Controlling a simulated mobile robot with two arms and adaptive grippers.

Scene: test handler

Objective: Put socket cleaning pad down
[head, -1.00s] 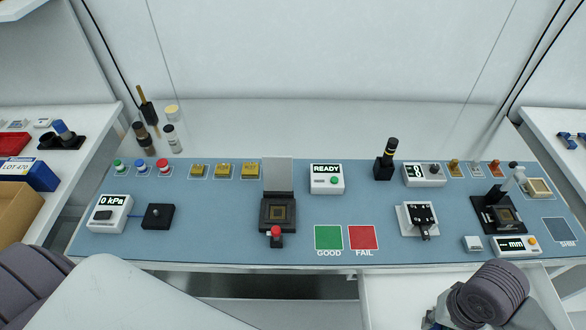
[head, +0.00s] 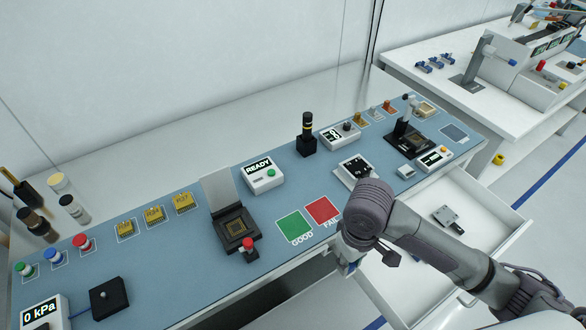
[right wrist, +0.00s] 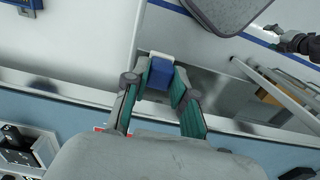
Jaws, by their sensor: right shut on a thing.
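My right gripper (right wrist: 160,80) is shut on the socket cleaning pad (right wrist: 160,73), a blue block with a white end, held between the green-lined fingertips. In the head view, my right gripper (head: 347,262) is at the bench's front edge, beside the open drawer and mostly hidden under my wrist. The pad cannot be made out clearly there. A black test socket (head: 235,228) with its lid raised stands on the blue mat (head: 180,265). A second black socket (head: 412,142) stands at the mat's far right. My left gripper is not in view.
A green GOOD square (head: 294,226) and a red FAIL square (head: 323,210) lie empty behind my gripper. A READY box (head: 264,178) and a black-and-white fixture (head: 357,170) stand nearby.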

